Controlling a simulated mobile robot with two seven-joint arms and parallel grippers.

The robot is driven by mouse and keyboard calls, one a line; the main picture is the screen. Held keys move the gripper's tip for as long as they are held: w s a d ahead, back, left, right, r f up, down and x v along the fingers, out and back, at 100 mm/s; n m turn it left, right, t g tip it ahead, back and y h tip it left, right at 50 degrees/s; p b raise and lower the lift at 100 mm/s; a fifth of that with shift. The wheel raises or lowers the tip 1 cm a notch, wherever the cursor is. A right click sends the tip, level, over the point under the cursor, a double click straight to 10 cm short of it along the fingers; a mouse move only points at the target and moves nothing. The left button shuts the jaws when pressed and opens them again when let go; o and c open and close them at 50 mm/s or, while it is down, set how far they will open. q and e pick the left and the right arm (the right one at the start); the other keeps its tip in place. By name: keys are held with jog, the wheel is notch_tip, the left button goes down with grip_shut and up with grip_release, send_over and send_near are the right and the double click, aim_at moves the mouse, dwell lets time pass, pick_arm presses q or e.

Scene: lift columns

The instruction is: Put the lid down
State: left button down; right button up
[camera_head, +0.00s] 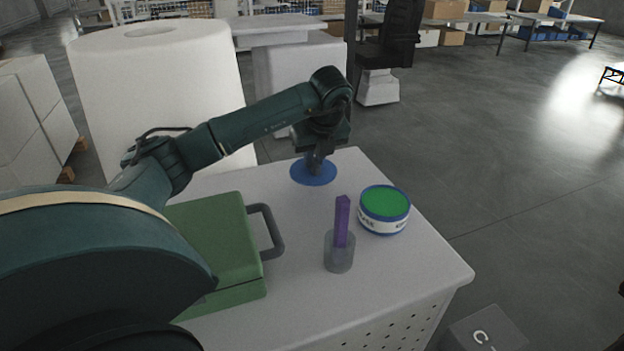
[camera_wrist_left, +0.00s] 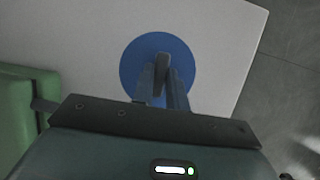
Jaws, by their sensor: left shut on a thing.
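The lid (camera_head: 302,177) is a flat blue disc at the far end of the white table. It also shows in the left wrist view (camera_wrist_left: 135,65). My left gripper (camera_head: 316,163) points down over it and is shut on the dark handle (camera_wrist_left: 161,68) in its middle. The lid is level and at or very near the table top; I cannot tell whether it touches. A round container (camera_head: 384,204) with a white and blue side and a green top stands to the right, apart from the lid. My right gripper is not in view.
A green case (camera_head: 222,240) with a grey handle lies on the left of the table (camera_head: 300,300). A clear cup (camera_head: 339,256) holding a purple stick (camera_head: 342,220) stands near the container. A large white roll (camera_head: 160,90) stands behind the table.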

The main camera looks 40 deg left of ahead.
aim_at(314, 177)
pick_arm(q)
notch_tip(314, 177, down, 6)
jog(key=shift+r, duration=0.2)
jog(key=shift+f, duration=0.2)
jog(key=c, duration=1.4)
grip_release()
jog(key=shift+r, duration=0.1)
jog(key=shift+r, duration=0.15)
jog(key=v, duration=1.2)
